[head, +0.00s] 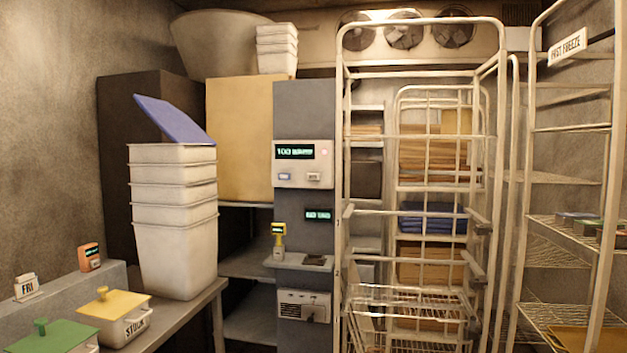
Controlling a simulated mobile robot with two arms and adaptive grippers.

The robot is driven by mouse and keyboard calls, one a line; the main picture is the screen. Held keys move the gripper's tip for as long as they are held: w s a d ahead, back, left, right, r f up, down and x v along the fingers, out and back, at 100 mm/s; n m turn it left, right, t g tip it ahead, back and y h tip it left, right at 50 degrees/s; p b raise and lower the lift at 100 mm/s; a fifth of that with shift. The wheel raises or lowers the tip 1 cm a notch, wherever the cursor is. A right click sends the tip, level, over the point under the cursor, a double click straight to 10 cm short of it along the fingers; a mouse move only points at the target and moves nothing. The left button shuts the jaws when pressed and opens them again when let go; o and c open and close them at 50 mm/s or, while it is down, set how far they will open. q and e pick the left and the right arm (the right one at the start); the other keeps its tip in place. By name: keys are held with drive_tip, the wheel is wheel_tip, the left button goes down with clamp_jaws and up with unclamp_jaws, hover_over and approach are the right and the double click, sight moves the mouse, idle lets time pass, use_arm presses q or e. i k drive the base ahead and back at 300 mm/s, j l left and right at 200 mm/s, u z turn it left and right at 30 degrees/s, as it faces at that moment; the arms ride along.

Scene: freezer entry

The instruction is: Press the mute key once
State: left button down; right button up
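A white control panel (303,164) is fixed to the grey column (305,110) in the middle of the head view. It has a dark display (295,151) with green text starting with "100", and a small reddish light (324,152) to its right. Below the display are two small keys, a left key (285,176) with a bluish label and a right key (313,177) with a pale label. The labels are too small to read, so I cannot tell which is the mute key. Neither of my grippers is in view.
A wire rack trolley (345,120) stands just right of the column. A small shelf (297,264) holding a yellow device (278,238) juts out below the panel.

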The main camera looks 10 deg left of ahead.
sight(310, 176)
drive_tip(key=i+j+z, duration=0.25)
drive_tip(key=i+j, duration=0.8)
drive_tip(key=i, duration=0.25)
drive_tip(key=i+j+z, duration=0.3)
drive_tip(key=i+j, duration=0.9)
drive_tip(key=j, duration=0.15)
